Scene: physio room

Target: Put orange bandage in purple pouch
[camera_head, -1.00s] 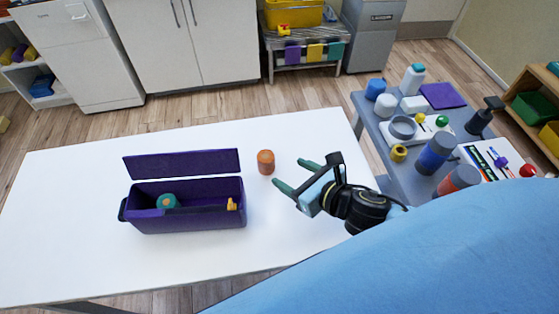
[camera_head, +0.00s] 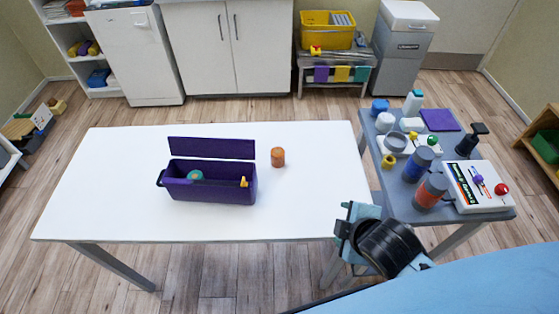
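The orange bandage (camera_head: 278,157) is a small orange roll standing upright on the white table, just right of the purple pouch. The purple pouch (camera_head: 212,190) is an open box-like case with its lid (camera_head: 211,148) raised at the back. A teal roll (camera_head: 195,175) and a small yellow item (camera_head: 244,182) show inside it. My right gripper (camera_head: 343,226) is at the table's front right corner, apart from the bandage. Its fingers are mostly hidden by the wrist, so its opening is unclear. My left gripper is not in view.
The white table (camera_head: 110,190) is otherwise clear. A grey side table (camera_head: 400,193) at the right holds bottles, rolls, a purple cloth (camera_head: 440,120) and a white board (camera_head: 480,187). A blue surface (camera_head: 480,285) fills the lower right. White cabinets (camera_head: 235,50) stand behind.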

